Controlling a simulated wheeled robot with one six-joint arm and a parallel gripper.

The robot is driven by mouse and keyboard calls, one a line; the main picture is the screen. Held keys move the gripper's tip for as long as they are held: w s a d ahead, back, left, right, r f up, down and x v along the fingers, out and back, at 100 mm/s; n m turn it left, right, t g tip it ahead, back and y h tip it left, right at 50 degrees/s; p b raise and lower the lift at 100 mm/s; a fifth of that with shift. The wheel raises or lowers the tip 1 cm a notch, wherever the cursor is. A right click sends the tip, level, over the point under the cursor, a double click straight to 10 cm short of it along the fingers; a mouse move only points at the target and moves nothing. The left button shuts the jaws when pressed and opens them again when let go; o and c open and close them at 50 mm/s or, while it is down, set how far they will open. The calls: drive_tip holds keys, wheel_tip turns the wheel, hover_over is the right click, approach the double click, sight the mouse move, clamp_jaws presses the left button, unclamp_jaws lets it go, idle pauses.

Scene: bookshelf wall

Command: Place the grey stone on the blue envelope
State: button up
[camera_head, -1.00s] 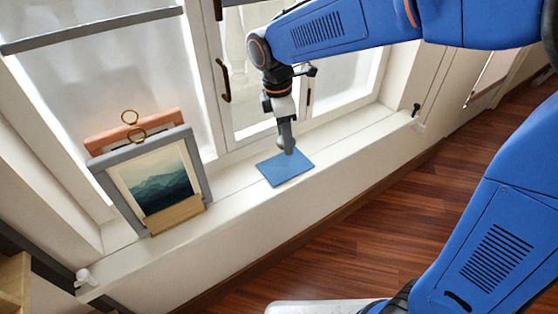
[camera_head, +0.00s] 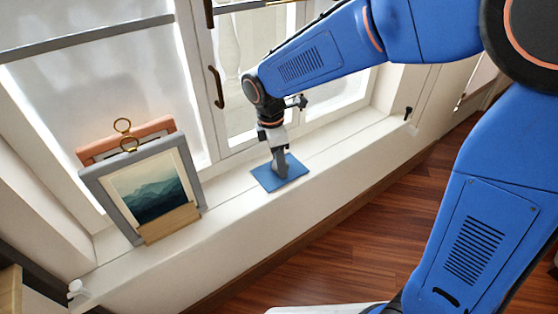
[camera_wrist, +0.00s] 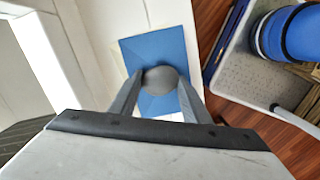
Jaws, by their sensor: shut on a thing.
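The blue envelope (camera_head: 294,171) lies flat on the white window sill; it also shows in the wrist view (camera_wrist: 160,45). My gripper (camera_head: 281,174) points down over the envelope. In the wrist view its fingers (camera_wrist: 160,88) are shut on the grey stone (camera_wrist: 160,77), which sits between the fingertips. The stone lies over the envelope's middle in that view. In the head view my gripper hides most of the stone. I cannot tell whether the stone touches the envelope.
Two framed pictures, one grey (camera_head: 90,182) and one pink (camera_head: 155,127), lean in a wooden stand (camera_head: 168,224) to the left on the sill. The window (camera_head: 250,85) is behind. The sill (camera_head: 345,148) is clear right of the envelope. Wooden floor (camera_head: 372,215) lies below.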

sight(274, 163)
drive_tip(key=o, duration=1.1)
drive_tip(key=r, duration=0.4)
drive_tip(key=a+r, duration=0.1)
drive_tip(key=r, duration=0.7)
drive_tip(key=shift+s+a+r, duration=0.1)
drive_tip(key=shift+s+a, duration=0.05)
drive_tip(key=shift+a, duration=0.05)
drive_tip(key=s+d+m+t+y, duration=0.1)
drive_tip(key=s+d+m, duration=0.35)
drive_tip(key=d, duration=0.35)
drive_tip(key=s+d+r+m+t, duration=0.1)
drive_tip(key=s+d+m, duration=0.35)
drive_tip(key=d, duration=0.35)
drive_tip(key=s+d+m+t+y, duration=0.1)
drive_tip(key=s+d+m, duration=0.35)
drive_tip(key=d, duration=0.25)
drive_tip(key=s+d+f+m, duration=0.1)
drive_tip(key=s+d+m, duration=0.1)
drive_tip(key=s+d+f+m+t, duration=0.1)
drive_tip(key=s+m, duration=0.1)
drive_tip(key=s+d+f+m, duration=0.2)
drive_tip(key=s+m, duration=0.1)
drive_tip(key=shift+d+t+h, duration=0.3)
drive_tip(key=shift+d, duration=0.05)
